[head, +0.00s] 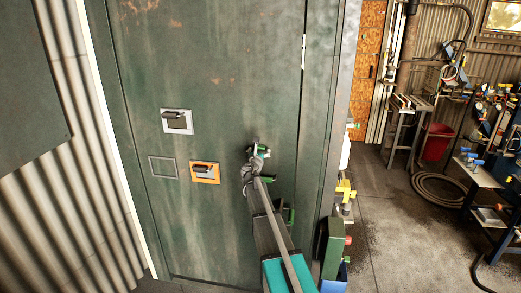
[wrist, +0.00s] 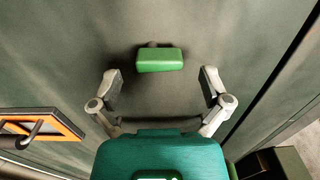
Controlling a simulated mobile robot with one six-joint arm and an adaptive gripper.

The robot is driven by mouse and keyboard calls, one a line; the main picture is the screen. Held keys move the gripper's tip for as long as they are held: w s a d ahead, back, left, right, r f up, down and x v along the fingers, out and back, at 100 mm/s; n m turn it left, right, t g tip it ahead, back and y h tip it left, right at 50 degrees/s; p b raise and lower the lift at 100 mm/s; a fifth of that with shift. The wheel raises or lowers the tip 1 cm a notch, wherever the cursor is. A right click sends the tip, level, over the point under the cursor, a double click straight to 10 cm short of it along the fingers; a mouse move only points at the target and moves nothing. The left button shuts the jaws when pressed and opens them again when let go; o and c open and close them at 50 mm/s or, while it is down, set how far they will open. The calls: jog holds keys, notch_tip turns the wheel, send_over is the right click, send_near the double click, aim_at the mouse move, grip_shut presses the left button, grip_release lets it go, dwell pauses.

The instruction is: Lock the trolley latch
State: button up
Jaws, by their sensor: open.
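A green block-shaped handle (wrist: 160,60) stands out from a dark green metal panel (head: 225,60). In the wrist view it sits ahead of my gripper (wrist: 161,84), roughly centred between the two spread fingers, which do not appear to touch it. My gripper is open and empty. In the head view my gripper (head: 254,162) is close to the panel, partly covering the green handle (head: 265,151). No label shows which fitting is the trolley latch. An orange-framed plate with a dark handle (head: 205,171) is left of my gripper; it also shows in the wrist view (wrist: 42,125).
A white plate with a dark handle (head: 178,121) is on the panel, up and left. An empty outlined frame (head: 162,167) is below it. A green box (head: 331,248) stands close to the right of my arm. Open floor (head: 385,230) lies farther right, with a coiled hose (head: 440,188).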

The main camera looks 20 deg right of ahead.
jog(key=shift+x, duration=1.15)
jog(key=c, duration=1.2)
jog(key=shift+o, duration=0.2)
